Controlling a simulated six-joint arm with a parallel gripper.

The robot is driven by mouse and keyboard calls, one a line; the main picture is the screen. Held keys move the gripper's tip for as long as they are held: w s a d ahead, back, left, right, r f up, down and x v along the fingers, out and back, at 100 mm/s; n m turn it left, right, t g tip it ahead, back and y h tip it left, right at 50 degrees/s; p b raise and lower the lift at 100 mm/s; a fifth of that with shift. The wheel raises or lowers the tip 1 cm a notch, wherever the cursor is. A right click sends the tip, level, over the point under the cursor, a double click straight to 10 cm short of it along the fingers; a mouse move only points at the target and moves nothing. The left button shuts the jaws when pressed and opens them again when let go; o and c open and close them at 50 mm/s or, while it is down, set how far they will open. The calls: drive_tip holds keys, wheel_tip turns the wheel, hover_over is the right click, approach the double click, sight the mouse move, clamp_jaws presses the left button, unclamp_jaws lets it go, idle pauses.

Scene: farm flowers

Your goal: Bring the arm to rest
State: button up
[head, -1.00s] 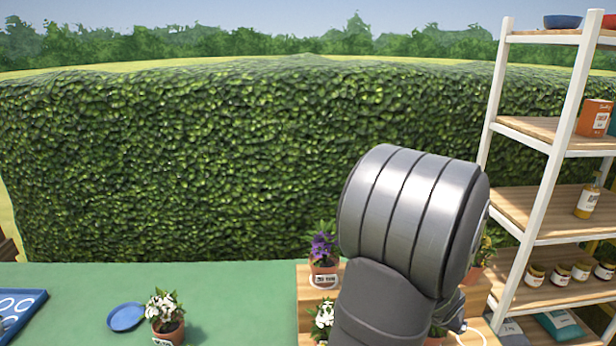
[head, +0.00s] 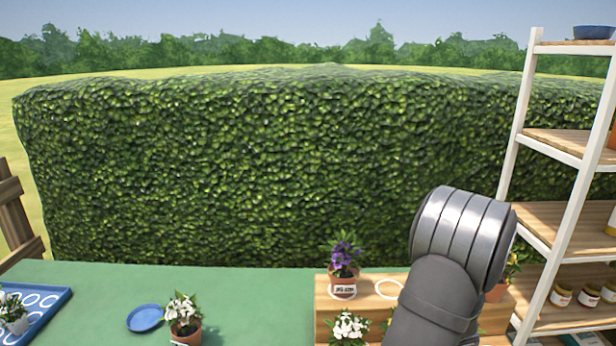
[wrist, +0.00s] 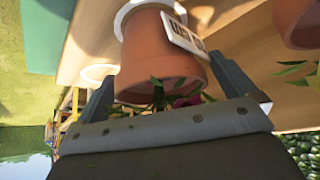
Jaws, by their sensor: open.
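My gripper (wrist: 163,66) shows in the wrist view, which is turned upside down. It is open, with one finger on each side of a terracotta pot (wrist: 158,48) with a white label. The pot stands on a white ring on a wooden step, and a magenta bloom and leaves show by the gripper's palm. I cannot tell whether the fingers touch the pot. In the head view my grey arm (head: 460,245) is at the lower right, and my gripper is hidden there.
A purple-flowered pot (head: 343,265), a white-flowered pot (head: 347,328) and an empty white ring (head: 388,288) are on the wooden steps. Another white-flowered pot (head: 184,318) and a blue saucer (head: 145,318) are on the green table. A blue tray (head: 50,300) is left, a shelf (head: 562,225) right.

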idle(0.7)
drive_tip(key=v, duration=1.2)
drive_tip(key=x, duration=1.2)
drive_tip(key=shift+r, duration=1.45)
drive_tip(key=shift+s+d+r, duration=0.1)
drive_tip(key=shift+s+r, duration=0.1)
drive_tip(key=shift+r, duration=0.75)
drive_tip(key=s+d+r, duration=0.4)
drive_tip(key=s+r, duration=0.3)
drive_tip(key=s, duration=0.4)
wheel_tip(320, 180, up, 11)
drive_tip(key=w, duration=0.2)
drive_tip(key=shift+w+a+f, duration=0.15)
drive_tip(key=shift+a, duration=0.3)
